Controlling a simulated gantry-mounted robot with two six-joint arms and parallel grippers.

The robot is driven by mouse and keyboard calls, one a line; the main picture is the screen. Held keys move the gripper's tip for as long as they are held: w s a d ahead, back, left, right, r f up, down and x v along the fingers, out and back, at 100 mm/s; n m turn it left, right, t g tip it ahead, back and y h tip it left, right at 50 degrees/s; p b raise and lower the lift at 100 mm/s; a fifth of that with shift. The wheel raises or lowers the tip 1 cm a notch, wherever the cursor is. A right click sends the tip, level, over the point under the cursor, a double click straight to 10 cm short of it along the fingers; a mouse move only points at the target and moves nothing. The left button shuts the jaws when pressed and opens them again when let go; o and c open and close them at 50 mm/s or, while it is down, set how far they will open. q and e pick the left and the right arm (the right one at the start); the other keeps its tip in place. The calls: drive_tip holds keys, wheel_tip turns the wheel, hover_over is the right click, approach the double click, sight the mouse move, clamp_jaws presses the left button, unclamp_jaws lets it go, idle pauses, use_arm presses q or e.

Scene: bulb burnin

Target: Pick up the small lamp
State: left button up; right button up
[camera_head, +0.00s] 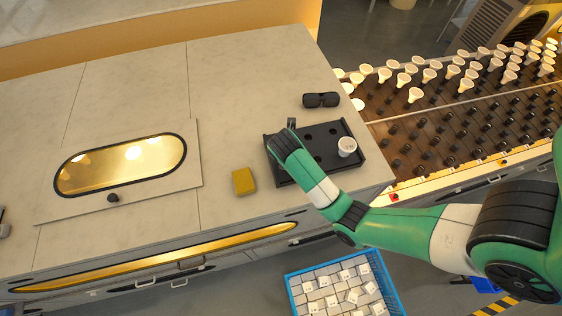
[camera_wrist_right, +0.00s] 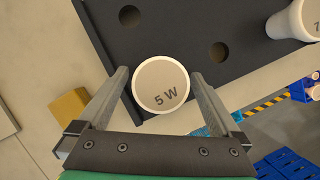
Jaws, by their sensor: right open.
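The small lamp (camera_wrist_right: 160,84), a round white bulb marked "5 W", is seen face-on in the right wrist view, at the edge of the dark tray (camera_wrist_right: 185,22). My open right gripper (camera_wrist_right: 161,76) has one finger on each side of it, with no clear grip. In the head view the same gripper (camera_head: 289,128) is over the left part of the tray (camera_head: 345,125), and its arm hides this lamp. A larger white lamp (camera_head: 347,146) stands in the tray's right part; it also shows at the top right of the wrist view (camera_wrist_right: 294,20). My left gripper is not in view.
A yellow sponge-like block (camera_head: 243,181) lies left of the tray, and dark goggles (camera_head: 321,100) lie behind it. A rack with many white bulbs (camera_head: 435,73) is at the right. A blue crate of white boxes (camera_head: 290,284) is below the counter. The counter's left side is mostly clear.

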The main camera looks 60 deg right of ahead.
drive_tip(key=shift+x, duration=0.9)
drive_tip(key=c, duration=1.3)
drive_tip(key=shift+r, duration=0.1)
drive_tip(key=shift+c, duration=0.2)
